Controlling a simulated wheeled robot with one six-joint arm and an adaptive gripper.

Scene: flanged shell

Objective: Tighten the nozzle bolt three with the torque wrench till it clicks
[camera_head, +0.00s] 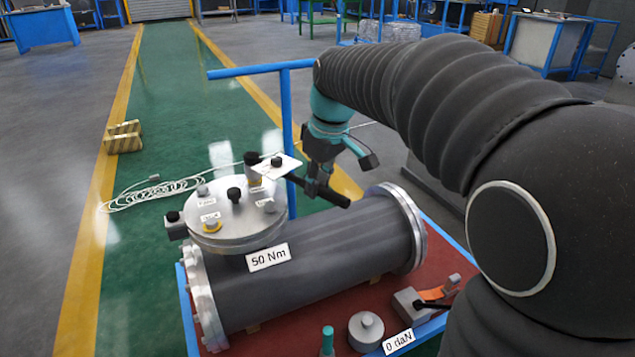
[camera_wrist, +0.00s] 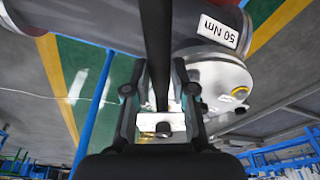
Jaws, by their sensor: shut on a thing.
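My gripper (camera_head: 318,190) is shut on the black torque wrench (camera_head: 335,197), whose bar runs between the fingers in the wrist view (camera_wrist: 156,50). The wrench head (camera_head: 252,159) is over the far edge of the round grey nozzle cover (camera_head: 232,232). I cannot tell whether its socket is seated on a bolt there. The cover carries several bolts with small tags, too small to read, so I cannot pick out bolt three. One bolt (camera_head: 211,226) has a yellow ring, also visible in the wrist view (camera_wrist: 240,92). A white card (camera_head: 277,166) by the wrench hides part of it.
The grey flanged shell (camera_head: 320,250) lies on a red-topped blue cart (camera_head: 290,325) with a "50 Nm" sign (camera_head: 268,257). A grey cylinder (camera_head: 366,331) and a "0 daN" sign (camera_head: 398,342) are at the front. A blue post (camera_head: 288,130) with a crossbar stands behind.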

